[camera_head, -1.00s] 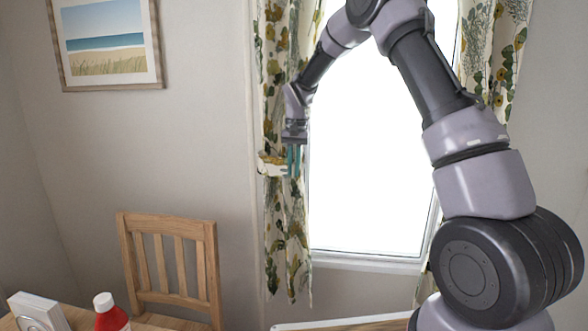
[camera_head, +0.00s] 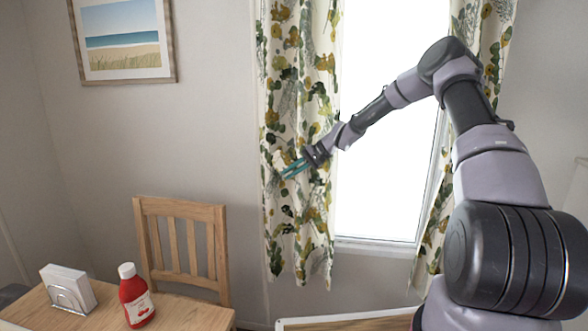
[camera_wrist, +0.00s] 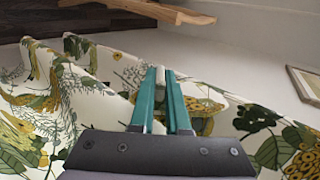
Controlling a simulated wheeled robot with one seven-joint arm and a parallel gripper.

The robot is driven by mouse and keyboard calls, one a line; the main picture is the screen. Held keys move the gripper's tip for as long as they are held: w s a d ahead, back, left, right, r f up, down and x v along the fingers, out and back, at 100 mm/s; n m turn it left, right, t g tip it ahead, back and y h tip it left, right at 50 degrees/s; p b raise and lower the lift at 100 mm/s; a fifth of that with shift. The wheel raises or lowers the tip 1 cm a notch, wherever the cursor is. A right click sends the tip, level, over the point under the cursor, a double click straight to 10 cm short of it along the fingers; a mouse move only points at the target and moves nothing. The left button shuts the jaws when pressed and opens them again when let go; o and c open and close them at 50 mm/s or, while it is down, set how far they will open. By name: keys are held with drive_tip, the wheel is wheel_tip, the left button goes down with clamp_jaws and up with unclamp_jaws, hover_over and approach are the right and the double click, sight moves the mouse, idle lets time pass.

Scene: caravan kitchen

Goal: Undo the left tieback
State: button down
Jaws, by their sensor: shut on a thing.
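The left curtain (camera_head: 295,225), cream with green and yellow leaves, hangs loose and wide on the left of the window, with no band cinching it. My gripper (camera_head: 290,170) is in front of it at mid height, pointing left. In the wrist view, the teal fingers of my gripper (camera_wrist: 162,78) are shut on a narrow pale strip, the left tieback (camera_wrist: 160,76). Only a small bit of the tieback shows between the fingers; the rest is hidden. The curtain's folds (camera_wrist: 90,75) spread on both sides of the fingers.
A bright window (camera_head: 390,130) is right of the curtain, with the right curtain (camera_head: 480,40) beyond it. Below left are a wooden chair (camera_head: 180,207) and a table (camera_head: 190,316) with a red bottle (camera_head: 135,300) and a napkin holder (camera_head: 68,290). A framed picture (camera_head: 125,40) hangs on the wall.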

drive_tip(key=y, duration=0.1)
drive_tip(key=a+f+y, duration=0.1)
drive_tip(key=shift+w+a+f+t+y, duration=0.1)
drive_tip(key=shift+w+f+t+y, duration=0.1)
drive_tip(key=shift+t+y, duration=0.1)
drive_tip(key=shift+w+a+f+t+y, duration=0.1)
drive_tip(key=shift+a+f+t+y, duration=0.1)
drive_tip(key=shift+a+y, duration=0.35)
drive_tip(key=shift+w+a+f+t+y, duration=0.1)
drive_tip(key=shift+a+f+t+y, duration=0.2)
drive_tip(key=shift+y, duration=0.45)
drive_tip(key=shift+a+r, duration=0.1)
drive_tip(key=c, duration=0.9)
unclamp_jaws()
drive_tip(key=v, duration=1)
drive_tip(key=shift+d, duration=0.35)
drive_tip(key=shift+r, duration=0.1)
